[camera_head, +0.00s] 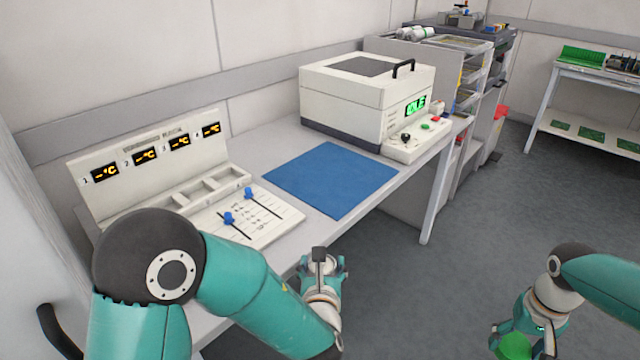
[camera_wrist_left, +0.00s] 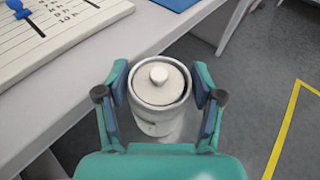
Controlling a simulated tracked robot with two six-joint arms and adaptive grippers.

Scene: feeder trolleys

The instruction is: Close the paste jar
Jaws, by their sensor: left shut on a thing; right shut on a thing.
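The paste jar (camera_wrist_left: 148,119) is a white round pot in the left wrist view. A pale disc with a small knob (camera_wrist_left: 159,75) sits inside its rim. My left gripper (camera_wrist_left: 164,95) is shut on the jar, one finger on each side. My right gripper (camera_head: 525,340) is at the bottom right of the head view, shut on a bright green round piece (camera_head: 514,347) that looks like a lid. The frame's lower edge cuts it off. The two grippers are well apart.
The bench (camera_head: 262,150) carries a control panel with sliders (camera_head: 275,213), a blue mat (camera_head: 330,178) and a white machine (camera_head: 345,100) reading IDLE. A rack stands behind. Grey floor (camera_head: 450,290) lies open between my arms; a yellow line (camera_wrist_left: 283,130) crosses it.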

